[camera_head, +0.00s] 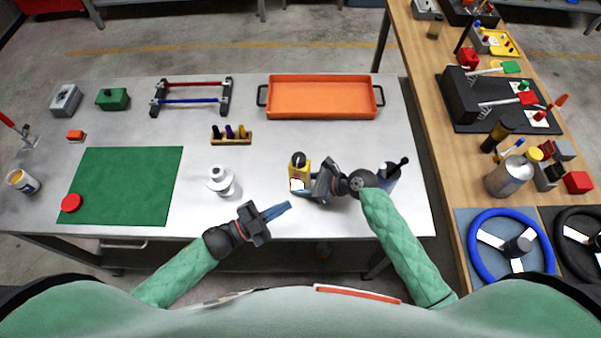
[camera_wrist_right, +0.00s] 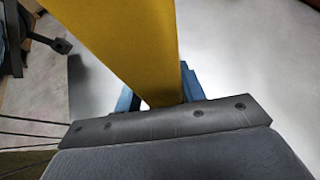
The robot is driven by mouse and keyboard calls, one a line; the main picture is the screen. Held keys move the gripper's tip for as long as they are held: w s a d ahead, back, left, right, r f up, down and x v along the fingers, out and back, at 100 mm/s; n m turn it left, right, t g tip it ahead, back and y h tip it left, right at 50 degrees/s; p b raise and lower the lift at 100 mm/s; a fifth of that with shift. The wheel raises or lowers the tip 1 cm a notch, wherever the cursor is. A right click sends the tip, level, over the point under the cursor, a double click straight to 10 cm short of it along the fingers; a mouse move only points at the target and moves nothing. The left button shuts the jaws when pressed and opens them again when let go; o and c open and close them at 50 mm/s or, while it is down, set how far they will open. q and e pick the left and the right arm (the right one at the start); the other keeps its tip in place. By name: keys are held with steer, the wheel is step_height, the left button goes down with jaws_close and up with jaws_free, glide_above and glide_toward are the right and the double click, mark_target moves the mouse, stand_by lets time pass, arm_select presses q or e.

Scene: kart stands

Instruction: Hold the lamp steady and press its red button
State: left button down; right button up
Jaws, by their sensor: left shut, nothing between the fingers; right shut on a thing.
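The lamp (camera_head: 301,171) is a small yellow body with a dark top and a pale front face. It stands on the grey table, right of the middle. My right gripper (camera_head: 304,189) is shut on the lamp's lower part from the right. In the right wrist view the lamp's yellow body (camera_wrist_right: 125,45) runs between the blue fingers. My left gripper (camera_head: 279,210) is shut and empty, lower and left of the lamp and apart from it. I cannot make out the lamp's red button in either view.
A white stepped part (camera_head: 221,181) stands left of the lamp. A wooden pen block (camera_head: 231,140) and an orange tray (camera_head: 320,98) lie farther back. A dark cup (camera_head: 390,174) is behind my right wrist. A green mat (camera_head: 125,180) with a red disc (camera_head: 71,203) lies left.

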steer(key=o, duration=1)
